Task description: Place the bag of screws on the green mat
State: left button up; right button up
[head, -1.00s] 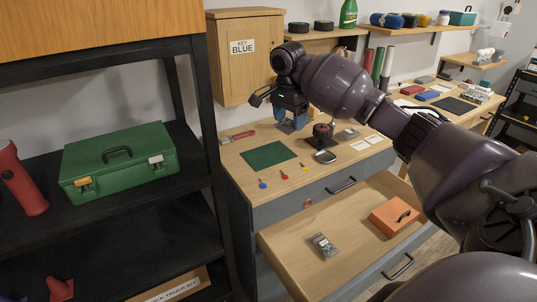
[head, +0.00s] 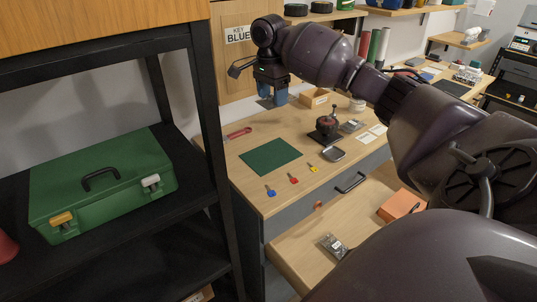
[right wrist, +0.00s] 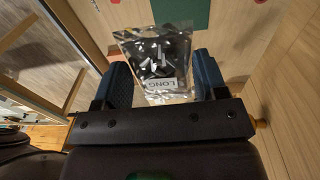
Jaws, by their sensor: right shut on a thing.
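My right gripper (head: 273,96) is shut on a clear bag of screws (right wrist: 160,58), whose label reads LONG in the right wrist view. The bag hangs between the blue fingers there; in the head view it is mostly hidden by the gripper. The green mat (head: 270,157) lies flat and bare on the workbench. In the head view the gripper is in the air, up from and behind the mat. The mat also shows at the top of the right wrist view (right wrist: 182,14), beyond the bag. My left gripper is not in view.
Blue, red (head: 294,178) and yellow keys lie in front of the mat. A red-handled tool (head: 238,134) lies behind it, and a dark round device (head: 327,130) stands to its right. Another small bag (head: 333,246) lies in the open drawer (head: 300,235).

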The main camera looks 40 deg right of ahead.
jog(key=shift+d+f, duration=0.25)
jog(key=shift+f, duration=0.1)
jog(key=b, duration=0.3)
send_over(273, 161)
notch_tip(273, 161, down, 13)
jog(key=shift+f, duration=0.55)
notch_tip(273, 161, down, 5)
jog(key=shift+w+f+b, duration=0.1)
jog(key=shift+f+b, duration=0.1)
jog(key=shift+b, duration=0.45)
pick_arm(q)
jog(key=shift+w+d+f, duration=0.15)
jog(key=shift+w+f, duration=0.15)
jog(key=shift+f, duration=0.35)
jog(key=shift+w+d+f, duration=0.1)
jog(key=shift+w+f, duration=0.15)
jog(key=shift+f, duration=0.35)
pick_arm(e)
jog(key=shift+r, duration=0.15)
jog(key=o, duration=1.2)
jog(key=shift+o, duration=0.8)
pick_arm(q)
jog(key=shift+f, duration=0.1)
